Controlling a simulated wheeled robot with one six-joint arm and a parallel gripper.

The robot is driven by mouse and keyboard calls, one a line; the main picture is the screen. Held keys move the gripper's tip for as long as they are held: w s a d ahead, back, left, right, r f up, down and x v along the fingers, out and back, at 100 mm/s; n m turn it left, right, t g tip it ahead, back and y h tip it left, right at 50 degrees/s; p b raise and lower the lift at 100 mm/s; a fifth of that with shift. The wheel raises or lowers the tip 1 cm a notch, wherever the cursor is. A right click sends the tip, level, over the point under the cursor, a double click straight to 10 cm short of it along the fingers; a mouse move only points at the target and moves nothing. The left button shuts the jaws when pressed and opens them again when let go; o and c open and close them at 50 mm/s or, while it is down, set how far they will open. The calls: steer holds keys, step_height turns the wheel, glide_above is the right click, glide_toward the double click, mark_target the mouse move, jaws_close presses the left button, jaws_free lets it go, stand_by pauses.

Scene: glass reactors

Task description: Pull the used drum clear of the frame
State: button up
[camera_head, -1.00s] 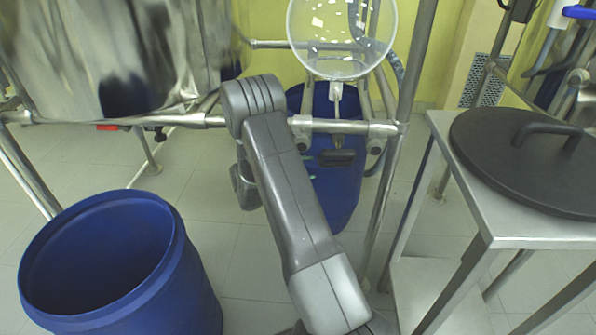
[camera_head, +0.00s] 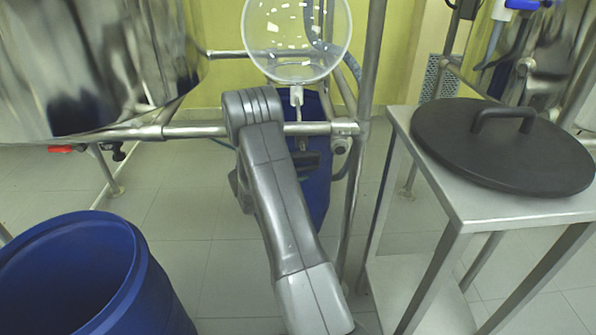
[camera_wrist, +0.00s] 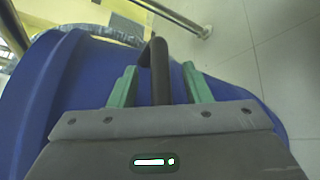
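The used drum (camera_head: 318,185) is blue and stands on the floor under the glass vessel, behind the steel frame's lower bar (camera_head: 200,131). My arm hides part of it in the head view. In the wrist view the drum's blue wall (camera_wrist: 80,85) fills the left and middle. A dark curved handle (camera_wrist: 159,62) stands up between the green fingers of my gripper (camera_wrist: 160,72). The fingers are spread on either side of the handle, with a gap showing on both sides. In the head view my gripper is mostly hidden behind my arm.
Another blue drum (camera_head: 150,285), open on top, stands at front left. A steel table (camera_head: 440,185) with a black handled lid (camera_head: 510,150) stands at right. A clear round glass vessel (camera_head: 297,40) hangs above the used drum.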

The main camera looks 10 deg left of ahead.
jaws_close()
stand_by(1.3)
